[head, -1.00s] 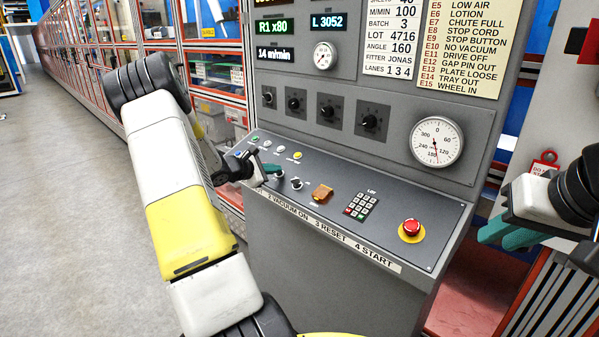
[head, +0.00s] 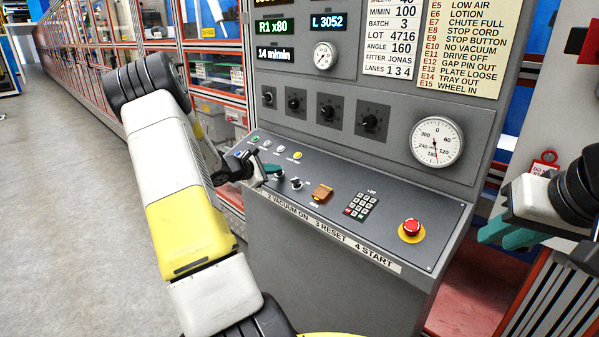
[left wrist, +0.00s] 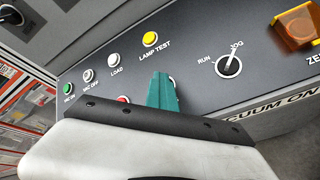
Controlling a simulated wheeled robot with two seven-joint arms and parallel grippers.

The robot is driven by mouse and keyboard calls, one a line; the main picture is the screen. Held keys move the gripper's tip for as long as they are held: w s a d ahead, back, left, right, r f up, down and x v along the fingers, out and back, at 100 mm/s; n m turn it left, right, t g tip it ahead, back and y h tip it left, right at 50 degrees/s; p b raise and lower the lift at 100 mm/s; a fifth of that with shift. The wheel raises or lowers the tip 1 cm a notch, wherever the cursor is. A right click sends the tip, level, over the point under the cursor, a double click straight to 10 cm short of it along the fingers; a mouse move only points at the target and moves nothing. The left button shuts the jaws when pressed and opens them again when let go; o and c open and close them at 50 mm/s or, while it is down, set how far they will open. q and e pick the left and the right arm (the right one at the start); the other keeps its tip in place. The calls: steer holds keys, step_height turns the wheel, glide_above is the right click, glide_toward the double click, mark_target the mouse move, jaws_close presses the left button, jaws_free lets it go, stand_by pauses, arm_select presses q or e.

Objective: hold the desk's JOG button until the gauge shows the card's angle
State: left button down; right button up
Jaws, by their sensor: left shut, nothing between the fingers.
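The grey desk (head: 300,203) carries a row of buttons and switches. My left gripper (head: 273,171) is shut and empty, its teal fingertips (left wrist: 162,92) down at the panel. They cover most of a pale round button (left wrist: 173,80), whose label is hidden; whether they press it I cannot tell. The RUN/JOG selector (left wrist: 229,66) points to JOG. The round gauge (head: 436,142) has its needle pointing down and slightly right, between 120 and 180. The card (head: 391,40) reads ANGLE 160. My right gripper (head: 507,235) hangs right of the desk, touching nothing I can see.
Near my left gripper are the yellow LAMP TEST button (left wrist: 150,38), a red button (left wrist: 123,99) and an orange covered switch (left wrist: 296,27). A keypad (head: 361,207) and a red stop button (head: 411,227) lie further right. Clear floor (head: 80,200) is at left.

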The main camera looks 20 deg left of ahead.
arm_select(q)
steer(key=shift+r, duration=0.1)
stand_by(0.5)
steer(key=shift+s+a+r, duration=0.15)
steer(key=shift+s+r, duration=0.15)
steer(key=shift+r, duration=0.4)
steer(key=shift+s+a+r, duration=0.1)
steer(key=shift+s+r, duration=0.2)
steer(key=shift+r, duration=0.45)
steer(key=shift+s+a+r, duration=0.15)
steer(key=shift+s+r, duration=0.15)
steer(key=shift+r, duration=0.5)
steer(key=shift+s+a+r, duration=0.1)
steer(key=shift+s+r, duration=0.2)
steer(key=shift+r, duration=0.45)
